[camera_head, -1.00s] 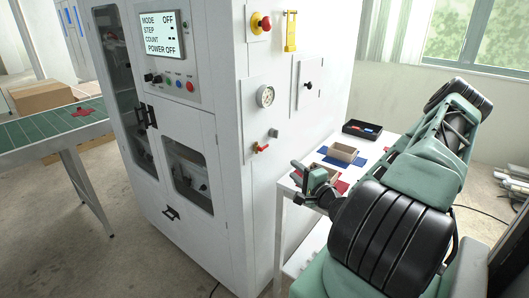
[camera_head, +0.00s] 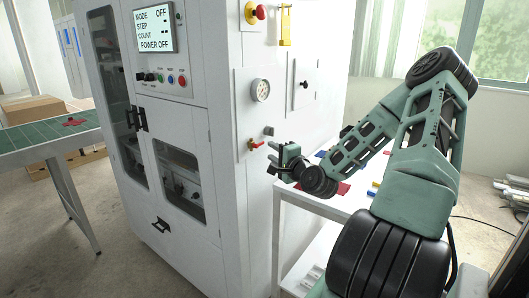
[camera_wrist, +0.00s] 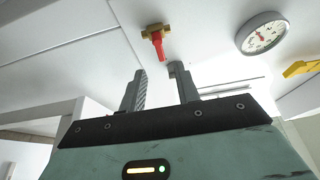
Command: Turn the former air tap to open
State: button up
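The air tap (camera_head: 256,145) has a small red handle and sits low on the white side panel of the machine, below the gauge. In the wrist view, the tap (camera_wrist: 159,46) shows a brass body with the red handle pointing down toward my gripper. My gripper (camera_wrist: 159,70) is open and empty. Its two fingers point at the tap, with the handle just beyond and roughly between the tips; they look apart from it. In the head view, my gripper (camera_head: 272,158) is just right of and slightly below the tap.
A round gauge (camera_head: 260,90) is above the tap and a grey knob (camera_head: 268,131) is close to its upper right. A red emergency button (camera_head: 257,12) is higher up. A white table (camera_head: 300,203) with coloured pieces stands below my arm, which hides part of it.

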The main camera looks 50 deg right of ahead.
aim_at(262, 144)
jog(key=p+x, duration=0.1)
jog(key=x, duration=0.5)
jog(key=shift+r, duration=0.1)
jog(key=shift+c, duration=0.3)
grip_shut()
